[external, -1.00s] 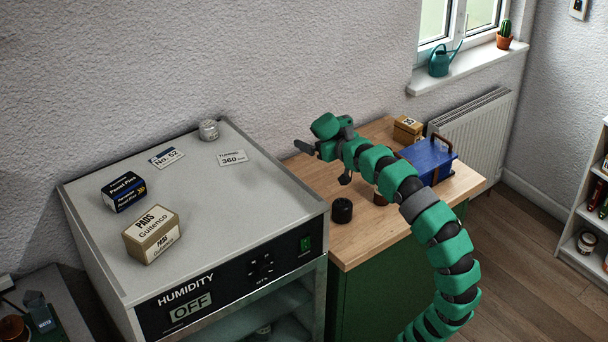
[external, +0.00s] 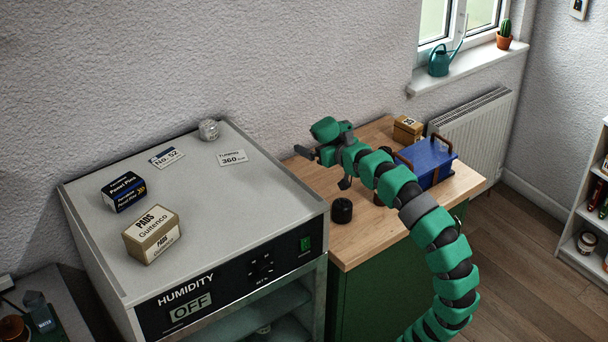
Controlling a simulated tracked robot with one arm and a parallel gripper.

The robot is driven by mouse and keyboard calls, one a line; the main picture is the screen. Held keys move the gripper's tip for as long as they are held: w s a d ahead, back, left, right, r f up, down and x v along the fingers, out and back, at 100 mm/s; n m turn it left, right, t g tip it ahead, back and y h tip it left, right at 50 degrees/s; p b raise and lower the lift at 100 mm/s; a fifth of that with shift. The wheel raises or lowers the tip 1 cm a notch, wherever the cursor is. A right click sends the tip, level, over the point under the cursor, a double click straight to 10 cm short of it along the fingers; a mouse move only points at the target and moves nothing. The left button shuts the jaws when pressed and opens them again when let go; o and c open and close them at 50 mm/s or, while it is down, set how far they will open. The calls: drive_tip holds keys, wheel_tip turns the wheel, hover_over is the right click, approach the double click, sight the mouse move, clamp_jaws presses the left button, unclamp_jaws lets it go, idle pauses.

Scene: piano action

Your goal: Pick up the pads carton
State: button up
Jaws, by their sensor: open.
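The pads carton (external: 152,235) is a brown box with a white label reading "PADS Guitenco". It sits on the grey top of the humidity cabinet (external: 215,205), near its front left. My gripper (external: 322,168) is open and empty. It is above the wooden worktop, past the cabinet's right edge, well to the right of the carton and apart from it. My green segmented arm comes up from the lower right.
A dark blue box (external: 123,191) stands close behind the carton. A small jar (external: 209,129) and two label cards (external: 167,157) lie farther back on the cabinet. A black cylinder (external: 342,210), a blue case (external: 429,163) and a small brown carton (external: 407,128) are on the worktop.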

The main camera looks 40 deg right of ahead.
drive_tip(key=shift+c, duration=0.7)
drive_tip(key=shift+r, duration=0.1)
